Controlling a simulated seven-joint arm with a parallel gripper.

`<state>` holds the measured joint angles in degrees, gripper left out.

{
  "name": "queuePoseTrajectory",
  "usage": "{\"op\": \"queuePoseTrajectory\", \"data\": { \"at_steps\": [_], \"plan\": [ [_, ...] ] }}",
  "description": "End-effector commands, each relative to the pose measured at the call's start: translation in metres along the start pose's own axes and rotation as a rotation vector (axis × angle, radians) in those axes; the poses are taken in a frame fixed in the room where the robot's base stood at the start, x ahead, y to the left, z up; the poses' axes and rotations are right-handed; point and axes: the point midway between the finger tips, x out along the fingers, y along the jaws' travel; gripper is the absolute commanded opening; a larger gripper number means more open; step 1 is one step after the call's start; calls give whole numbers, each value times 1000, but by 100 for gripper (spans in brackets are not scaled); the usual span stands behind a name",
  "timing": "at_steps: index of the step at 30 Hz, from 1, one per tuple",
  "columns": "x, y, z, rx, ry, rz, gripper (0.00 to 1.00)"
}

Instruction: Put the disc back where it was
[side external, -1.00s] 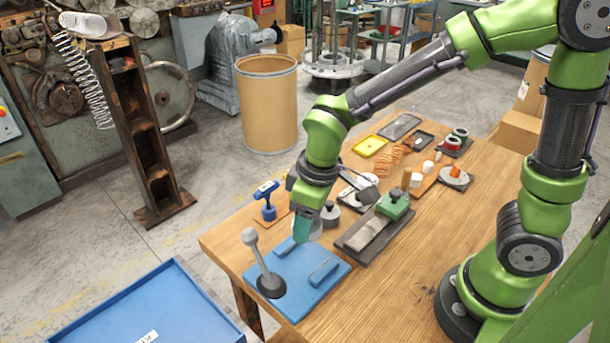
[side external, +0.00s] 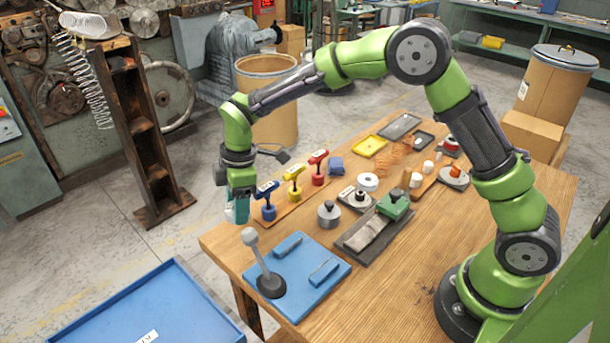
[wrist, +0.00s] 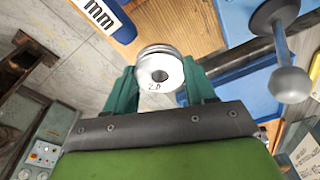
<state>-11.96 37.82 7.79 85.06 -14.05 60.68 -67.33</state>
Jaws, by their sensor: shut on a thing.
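My gripper (side external: 238,208) is shut on a pale metal disc (wrist: 160,76), which sits between the teal fingertips in the wrist view. The disc has a dark centre hole and a small marking that looks like "2.0". In the side view my gripper is near the table's left corner, above and just left of the blue board (side external: 318,292), and mostly hides the disc. A grey post (side external: 262,262) with a ball top and round dark base stands on the board; it also shows in the wrist view (wrist: 283,50). A white disc (side external: 368,182) lies farther back.
Blue, yellow and red T-handled tools (side external: 293,186) stand in a row behind my gripper. A grey knobbed weight (side external: 329,214) and a green-topped fixture (side external: 392,204) stand right of them. A blue tray (side external: 150,310) is at the lower left.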

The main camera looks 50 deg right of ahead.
Motion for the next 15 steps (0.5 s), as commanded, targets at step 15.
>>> {"op": "queuePoseTrajectory", "data": {
  "at_steps": [15],
  "plan": [
    [60, -1, 9, 1, 0, 0, 9]
  ]
}}
